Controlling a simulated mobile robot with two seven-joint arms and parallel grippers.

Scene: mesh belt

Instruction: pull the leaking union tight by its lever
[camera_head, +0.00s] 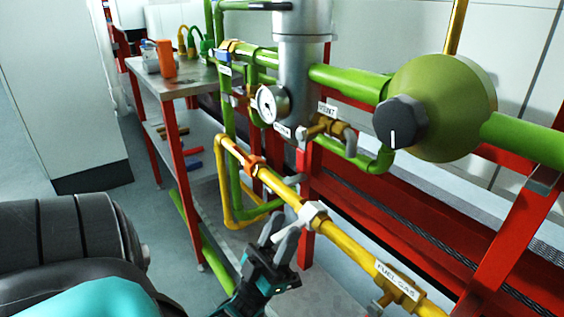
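A yellow fuel gas pipe (350,247) runs diagonally down to the right. A white union (313,213) sits on it, with a pale lever (291,228) pointing down and to the left. An orange fitting (250,166) is further up the pipe. My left gripper (281,231) is at the lever, its two grey fingers apart, with the lever appearing to pass between them. Whether the fingers touch the lever cannot be told. No leak can be made out. My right gripper is not in view.
A pressure gauge (270,104), a grey vertical cylinder (300,60) and a green round housing with a dark knob (400,121) stand above the pipe. Red frame posts (513,235) are at the right. A metal bench (180,82) stands at the back left.

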